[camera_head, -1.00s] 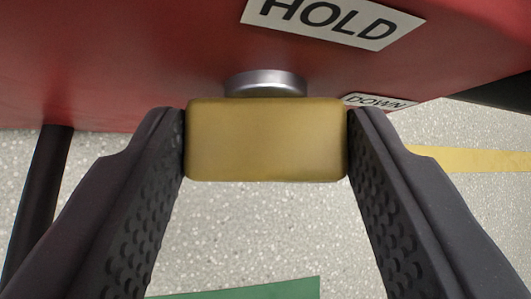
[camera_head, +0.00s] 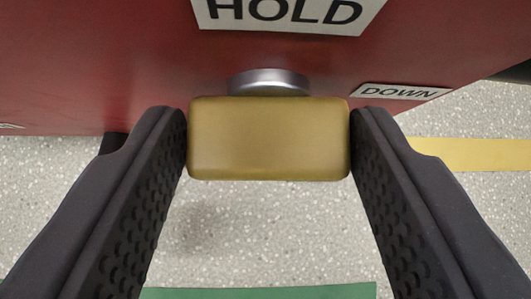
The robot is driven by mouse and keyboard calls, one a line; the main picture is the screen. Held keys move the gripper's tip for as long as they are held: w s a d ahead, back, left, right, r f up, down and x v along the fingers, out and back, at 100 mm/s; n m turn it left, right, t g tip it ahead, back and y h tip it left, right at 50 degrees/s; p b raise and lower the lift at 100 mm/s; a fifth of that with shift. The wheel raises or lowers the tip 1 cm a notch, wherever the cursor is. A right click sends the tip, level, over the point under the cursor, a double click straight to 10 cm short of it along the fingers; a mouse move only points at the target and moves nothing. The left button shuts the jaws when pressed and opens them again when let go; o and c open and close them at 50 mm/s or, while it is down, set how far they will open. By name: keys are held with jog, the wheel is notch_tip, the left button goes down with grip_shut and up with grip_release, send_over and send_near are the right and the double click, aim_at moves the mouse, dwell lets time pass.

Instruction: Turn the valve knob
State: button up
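The valve knob (camera_head: 268,138) is a yellow-brown rounded block in the middle of the view. It sits in front of a short silver metal collar (camera_head: 268,82) on a red panel (camera_head: 120,70). My gripper (camera_head: 268,142) has its two dark, studded fingers on the left and right ends of the knob, with no gap visible at either side. The knob's long side lies level between the fingers. The back of the knob and most of the collar's lower part are hidden.
A white label reading HOLD (camera_head: 290,12) is above the knob, and a DOWN label (camera_head: 400,91) is to its right. Below the panel is a speckled floor (camera_head: 260,235) with a yellow stripe (camera_head: 475,154) at right and a green strip (camera_head: 260,293) at the bottom.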

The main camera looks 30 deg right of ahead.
jog(key=shift+o, duration=1.4)
jog(key=shift+s+r, duration=0.1)
jog(key=p+v, duration=0.4)
jog(key=v, duration=0.9)
jog(key=shift+s, duration=0.2)
jog(key=shift+r, duration=0.1)
